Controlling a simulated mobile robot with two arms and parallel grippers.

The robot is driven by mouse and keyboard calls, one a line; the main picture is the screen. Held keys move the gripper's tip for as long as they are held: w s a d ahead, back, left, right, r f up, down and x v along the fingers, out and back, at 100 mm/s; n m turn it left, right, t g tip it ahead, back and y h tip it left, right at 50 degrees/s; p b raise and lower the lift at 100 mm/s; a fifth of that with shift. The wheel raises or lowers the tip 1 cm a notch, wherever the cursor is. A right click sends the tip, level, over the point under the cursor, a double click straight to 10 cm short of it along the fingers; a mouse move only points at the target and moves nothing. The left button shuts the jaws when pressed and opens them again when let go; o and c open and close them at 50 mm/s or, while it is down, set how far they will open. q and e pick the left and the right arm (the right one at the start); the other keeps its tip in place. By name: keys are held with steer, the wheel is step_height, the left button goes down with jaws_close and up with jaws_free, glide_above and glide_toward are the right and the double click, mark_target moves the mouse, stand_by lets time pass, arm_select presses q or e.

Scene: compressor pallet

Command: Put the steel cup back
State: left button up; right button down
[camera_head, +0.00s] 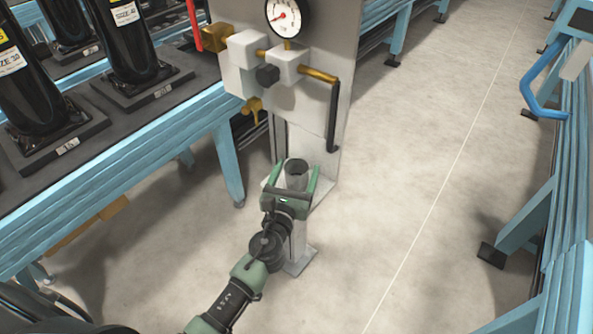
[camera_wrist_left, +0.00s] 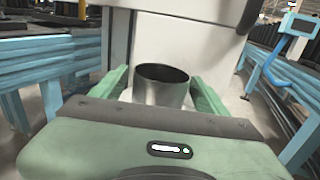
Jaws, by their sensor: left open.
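The steel cup (camera_head: 297,172) is a grey open-topped cylinder standing upright at the foot of the gauge panel, apparently on a small ledge of the stand (camera_head: 322,190). It also shows in the left wrist view (camera_wrist_left: 162,86), straight ahead with its dark open top visible. My left gripper (camera_head: 292,176) has its green fingers spread on either side of the cup. In the left wrist view the fingers (camera_wrist_left: 158,88) are open, with a gap beside the cup on both sides. The cup's lower part is hidden behind the gripper body. My right gripper does not show.
The panel (camera_head: 316,106) above the cup carries a pressure gauge (camera_head: 288,16), brass fittings and a black hose (camera_head: 333,118). A blue bench (camera_head: 130,170) with black cylinders stands at left. Blue frames (camera_head: 560,160) stand at right. The floor (camera_head: 430,150) between is clear.

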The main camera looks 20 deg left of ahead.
arm_select(q)
steer(key=shift+r, duration=0.15)
steer(key=s+b, duration=0.2)
steer(key=s, duration=0.9)
steer(key=s+a+f+n+g, duration=0.1)
steer(key=s+f+n+g, duration=0.3)
steer(key=f, duration=0.8)
steer(key=s+a+f+n+g, duration=0.15)
steer(key=s+f+n, duration=0.4)
steer(key=f, duration=0.65)
steer(key=s+f+n+g, duration=0.4)
steer(key=f+n, duration=0.2)
steer(key=f, duration=0.6)
steer(key=s+a+f+n+g, duration=0.1)
steer(key=s+f+n, duration=0.3)
steer(key=s, duration=0.4)
steer(key=s+a+f+n+g+p, duration=0.1)
steer(key=s+f+n+g, duration=0.3)
steer(key=s+n, duration=0.3)
steer(key=s+a+f+n+g+h+p, duration=0.1)
steer(key=s+a+f+n+g, duration=0.1)
steer(key=s+f+n, duration=0.4)
steer(key=s, duration=0.5)
steer(key=shift+s+f, duration=0.2)
steer(key=shift+n+g, duration=0.25)
